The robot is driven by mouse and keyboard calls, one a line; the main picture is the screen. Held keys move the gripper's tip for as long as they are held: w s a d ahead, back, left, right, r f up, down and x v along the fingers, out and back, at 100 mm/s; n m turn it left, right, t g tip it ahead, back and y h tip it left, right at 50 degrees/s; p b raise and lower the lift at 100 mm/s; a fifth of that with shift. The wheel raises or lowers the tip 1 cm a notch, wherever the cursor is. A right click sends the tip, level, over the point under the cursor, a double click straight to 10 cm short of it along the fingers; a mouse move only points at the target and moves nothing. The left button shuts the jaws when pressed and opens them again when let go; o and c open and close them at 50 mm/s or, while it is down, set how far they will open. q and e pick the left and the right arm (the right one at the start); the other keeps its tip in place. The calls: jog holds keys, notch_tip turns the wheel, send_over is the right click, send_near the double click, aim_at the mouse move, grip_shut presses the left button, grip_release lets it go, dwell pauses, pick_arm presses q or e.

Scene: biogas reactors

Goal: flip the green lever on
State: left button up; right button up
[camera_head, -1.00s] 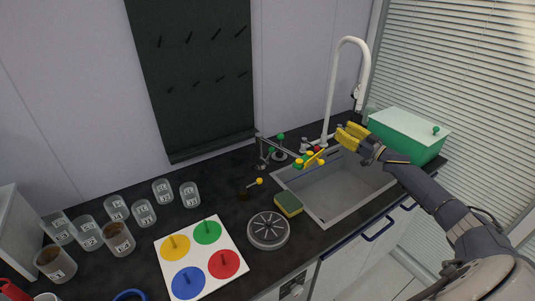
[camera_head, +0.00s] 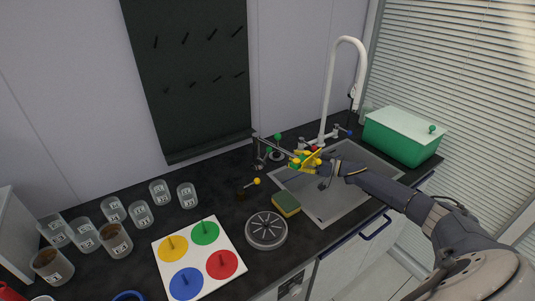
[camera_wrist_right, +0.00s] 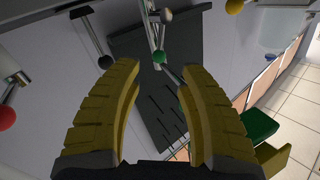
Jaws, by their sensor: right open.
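Green-knobbed levers show at the taps behind the sink. One green knob (camera_head: 278,137) is upright at the back, and another green knob (camera_head: 269,150) is lower and nearer. My right gripper (camera_head: 304,160) is over the sink's left part, its yellow fingers spread and pointing left towards the taps. In the right wrist view, a green knob (camera_wrist_right: 159,57) on a thin stem lies between and beyond the open fingers (camera_wrist_right: 157,75), apart from both. Which green knob this is, I cannot tell. Yellow and green parts by the fingers partly overlap in the head view. My left gripper is not in view.
The sink (camera_head: 335,205) has a white tap (camera_head: 331,90) behind it. A red knob (camera_wrist_right: 7,117) shows left in the wrist view. A sponge (camera_head: 286,205), a round grey drain-like disc (camera_head: 266,231) and a four-colour board (camera_head: 238,262) lie left. A green box (camera_head: 400,140) stands right.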

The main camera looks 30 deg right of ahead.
aim_at(268, 152)
jog(key=x, duration=1.1)
jog(key=shift+c, duration=0.4)
jog(key=shift+f, duration=0.1)
grip_shut()
